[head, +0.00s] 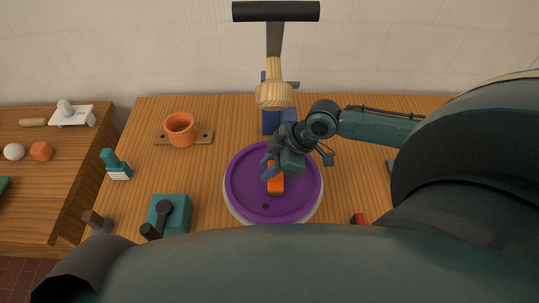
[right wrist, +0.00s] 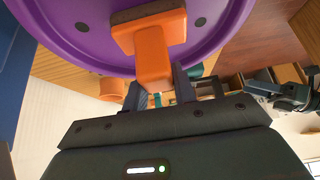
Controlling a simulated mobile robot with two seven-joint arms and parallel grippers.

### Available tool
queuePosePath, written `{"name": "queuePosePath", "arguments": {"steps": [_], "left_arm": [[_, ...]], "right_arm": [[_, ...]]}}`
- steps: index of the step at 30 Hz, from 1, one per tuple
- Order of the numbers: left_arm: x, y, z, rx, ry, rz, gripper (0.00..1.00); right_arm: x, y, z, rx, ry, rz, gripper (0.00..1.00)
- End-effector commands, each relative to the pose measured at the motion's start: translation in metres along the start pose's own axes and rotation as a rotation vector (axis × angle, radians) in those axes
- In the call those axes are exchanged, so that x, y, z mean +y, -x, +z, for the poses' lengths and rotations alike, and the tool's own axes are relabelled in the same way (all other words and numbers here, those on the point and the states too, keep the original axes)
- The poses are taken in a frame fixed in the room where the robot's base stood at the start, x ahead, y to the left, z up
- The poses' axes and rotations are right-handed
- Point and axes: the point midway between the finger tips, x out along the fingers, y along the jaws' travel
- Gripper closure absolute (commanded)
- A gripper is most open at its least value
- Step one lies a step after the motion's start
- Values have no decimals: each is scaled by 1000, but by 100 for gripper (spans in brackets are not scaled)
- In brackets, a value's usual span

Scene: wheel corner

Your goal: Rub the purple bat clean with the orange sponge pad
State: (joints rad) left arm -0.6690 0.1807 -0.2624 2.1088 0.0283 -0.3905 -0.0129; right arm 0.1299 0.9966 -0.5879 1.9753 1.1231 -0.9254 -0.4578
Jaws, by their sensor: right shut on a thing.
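The purple bat (head: 305,198) is a round disc on a pale wheel in the middle of the table. A small dark spot shows near its front edge, and a few dark spots show in the right wrist view (right wrist: 90,45). The orange sponge pad (head: 276,185) is at the bat's middle. My right gripper (head: 271,172) is shut on the pad's orange block (right wrist: 153,58), whose wider base meets the purple face in the right wrist view. Whether it presses firmly I cannot tell. My left gripper is not in view; a large arm link of mine crosses the front.
An orange cup (head: 180,129) on a wooden board, a teal brush (head: 115,164) and a teal box with a dark lever (head: 168,213) stand left of the bat. A blue stand (head: 271,121) with a wooden-headed tool is behind it. A side table (head: 30,215) is at far left.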

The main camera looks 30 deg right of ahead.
Motion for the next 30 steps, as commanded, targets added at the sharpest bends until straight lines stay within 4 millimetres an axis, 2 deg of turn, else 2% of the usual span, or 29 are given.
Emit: {"name": "queuePosePath", "arguments": {"steps": [30], "left_arm": [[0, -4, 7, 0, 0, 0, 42]], "right_arm": [[40, -1, 3, -9, -2, 1, 100]]}}
